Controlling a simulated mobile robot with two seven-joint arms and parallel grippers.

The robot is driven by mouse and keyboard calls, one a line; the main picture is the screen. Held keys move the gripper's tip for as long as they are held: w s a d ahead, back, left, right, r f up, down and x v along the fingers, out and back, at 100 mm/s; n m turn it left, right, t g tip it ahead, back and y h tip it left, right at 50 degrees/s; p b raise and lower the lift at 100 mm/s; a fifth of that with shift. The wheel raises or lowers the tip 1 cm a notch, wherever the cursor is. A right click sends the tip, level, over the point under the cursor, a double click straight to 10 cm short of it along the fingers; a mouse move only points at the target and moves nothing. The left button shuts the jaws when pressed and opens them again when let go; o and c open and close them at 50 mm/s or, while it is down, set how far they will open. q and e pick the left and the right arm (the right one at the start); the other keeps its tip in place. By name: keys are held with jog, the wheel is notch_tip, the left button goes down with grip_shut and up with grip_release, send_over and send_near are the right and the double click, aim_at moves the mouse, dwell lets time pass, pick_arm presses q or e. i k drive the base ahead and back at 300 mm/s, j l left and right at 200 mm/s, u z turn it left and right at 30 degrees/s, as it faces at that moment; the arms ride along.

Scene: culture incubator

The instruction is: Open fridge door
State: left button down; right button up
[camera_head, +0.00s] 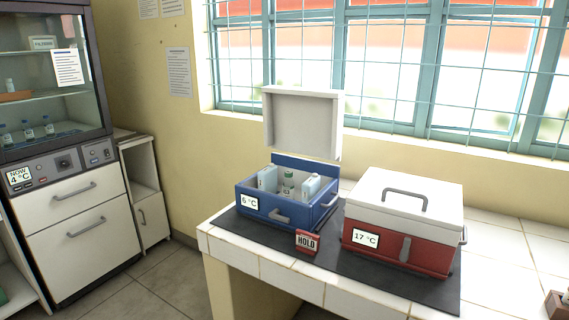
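The fridge (50,150) stands at the left, with a dark-framed glass door (50,85) on its upper part. Bottles and a small orange-brown box show on the shelves behind the glass. The door looks shut. A control panel (62,166) below the glass carries a label reading "NOW 4 °C". White drawers with grey handles (74,190) are below the panel. The left edge of the fridge is cut off by the picture. Neither of my grippers is in view.
A tiled counter (235,246) holds a blue cool box (272,212) with raised lid, a closed red cool box (385,253) and a red "HOLD" sign (307,241) on a dark mat. A low white cabinet (150,222) stands beside the fridge. The floor (160,270) before it is clear.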

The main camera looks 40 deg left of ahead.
aim_at(68, 69)
jog(key=u, duration=2.55)
jog(key=i, duration=0.3)
jog(key=i+l+u, duration=0.15)
jog(key=i, duration=0.4)
jog(key=i+l+u, duration=0.15)
jog(key=i, duration=0.4)
jog(key=i+u, duration=0.3)
jog(key=i, duration=0.85)
jog(key=i+l+u, duration=0.35)
jog(key=i+l, duration=0.35)
